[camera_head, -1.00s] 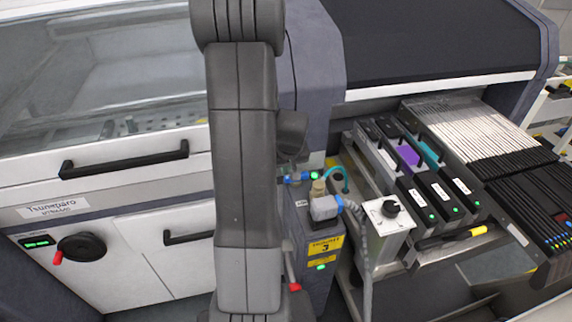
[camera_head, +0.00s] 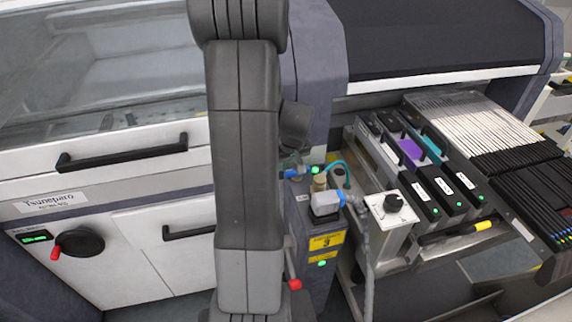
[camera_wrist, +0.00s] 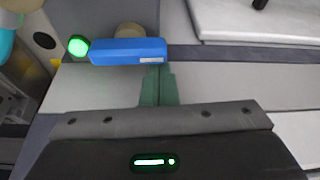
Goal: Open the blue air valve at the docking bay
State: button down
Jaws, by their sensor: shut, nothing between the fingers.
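The blue air valve handle (camera_wrist: 128,51) lies level across the upper left of the wrist view, with a lit green lamp (camera_wrist: 78,46) at its left end. A round tan part shows behind it. My gripper (camera_wrist: 158,70) is shut and empty, its green fingers pointing at the lower edge of the handle's right end. They look very close; whether they touch I cannot tell. In the head view the blue valve (camera_head: 293,172) shows just right of my arm, partly hidden by it, with its green lamp (camera_head: 315,170) beside it. My fingers are hidden there.
A grey-blue docking unit (camera_head: 318,272) with a yellow label stands below the valve. A fitting with a blue collar (camera_head: 325,203) and grey hose (camera_head: 369,265) is close right. A box with a black knob (camera_head: 392,215) and several feeders stand further right.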

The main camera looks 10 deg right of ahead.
jog(key=shift+s+f+b, duration=0.1)
jog(key=shift+b, duration=0.2)
jog(key=n+b, duration=0.1)
jog(key=b, duration=0.1)
jog(key=s+n+y+b, duration=0.1)
jog(key=n+b, duration=0.1)
jog(key=shift+a+f+n, duration=0.1)
jog(key=shift+f+n, duration=0.1)
jog(key=shift+n, duration=0.1)
jog(key=n+b, duration=0.1)
jog(key=s+n+g+y+b, duration=0.1)
jog(key=n+b, duration=0.1)
jog(key=shift+r+n, duration=0.1)
jog(key=shift+n, duration=0.2)
jog(key=n, duration=0.1)
jog(key=n+g+b, duration=0.1)
jog(key=n, duration=0.1)
jog(key=s+n, duration=0.1)
jog(key=shift+s+d+r+n+y+b, duration=0.1)
jog(key=shift+d+n+y+b, duration=0.2)
jog(key=shift+y+b, duration=0.1)
jog(key=n, duration=0.1)
jog(key=n+g, duration=0.1)
jog(key=s+d+n, duration=0.1)
jog(key=n, duration=0.1)
jog(key=shift+r+g, duration=0.1)
jog(key=shift+g, duration=0.2)
jog(key=shift+d, duration=0.1)
jog(key=shift+r, duration=0.1)
